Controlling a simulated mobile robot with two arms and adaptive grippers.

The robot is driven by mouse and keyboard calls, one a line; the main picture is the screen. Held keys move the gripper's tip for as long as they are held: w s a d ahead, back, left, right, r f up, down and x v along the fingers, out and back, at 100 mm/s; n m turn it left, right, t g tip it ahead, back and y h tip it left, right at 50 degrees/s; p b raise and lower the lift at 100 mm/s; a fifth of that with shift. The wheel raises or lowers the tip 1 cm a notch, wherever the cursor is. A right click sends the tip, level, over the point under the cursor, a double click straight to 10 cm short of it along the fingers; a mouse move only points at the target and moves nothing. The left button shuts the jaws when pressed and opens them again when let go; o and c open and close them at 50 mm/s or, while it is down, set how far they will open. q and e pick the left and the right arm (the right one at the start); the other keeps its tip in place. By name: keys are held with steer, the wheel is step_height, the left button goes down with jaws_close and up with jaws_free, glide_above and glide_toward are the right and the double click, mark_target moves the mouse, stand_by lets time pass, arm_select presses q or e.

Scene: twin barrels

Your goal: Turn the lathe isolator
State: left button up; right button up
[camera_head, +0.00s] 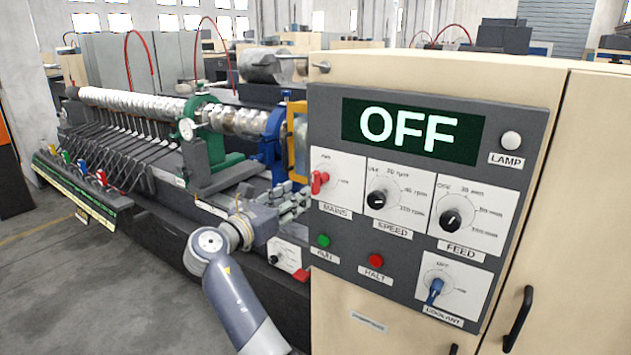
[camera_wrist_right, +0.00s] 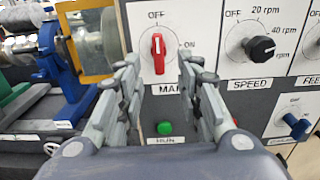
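The red mains switch (camera_head: 319,182) sits at the left of the grey control panel (camera_head: 490,125). In the wrist view the red switch (camera_wrist_right: 158,54) is upright, its handle towards the OFF mark, with ON to its right. The panel's display (camera_head: 412,132) reads OFF. My right gripper (camera_head: 298,203) is just left of the panel in the head view. In the wrist view my right gripper (camera_wrist_right: 160,72) is open and empty, its fingers on either side of the switch's lower end; I cannot tell whether they touch it. My left gripper is not in view.
Green RUN (camera_head: 324,241) and red HALT (camera_head: 376,260) buttons lie below. Black speed (camera_head: 377,199) and feed (camera_head: 451,220) knobs and a blue coolant knob (camera_head: 434,291) are to the right. The lathe (camera_head: 240,122) stands at left. Floor (camera_head: 80,290) at front left is clear.

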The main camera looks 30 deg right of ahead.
mark_target(313, 184)
steer(key=p+x, duration=0.1)
steer(key=x, duration=0.2)
steer(key=shift+w+d+r, duration=0.15)
steer(key=shift+w+d, duration=0.05)
steer(key=shift+d, duration=0.05)
steer(key=p+x, duration=0.2)
steer(key=x, duration=0.3)
steer(key=shift+d, duration=0.15)
steer(key=shift+w+d, duration=0.2)
steer(key=shift+d, duration=0.15)
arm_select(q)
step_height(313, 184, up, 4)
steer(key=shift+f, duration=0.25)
arm_select(e)
steer(key=shift+f, duration=0.25)
jaws_close()
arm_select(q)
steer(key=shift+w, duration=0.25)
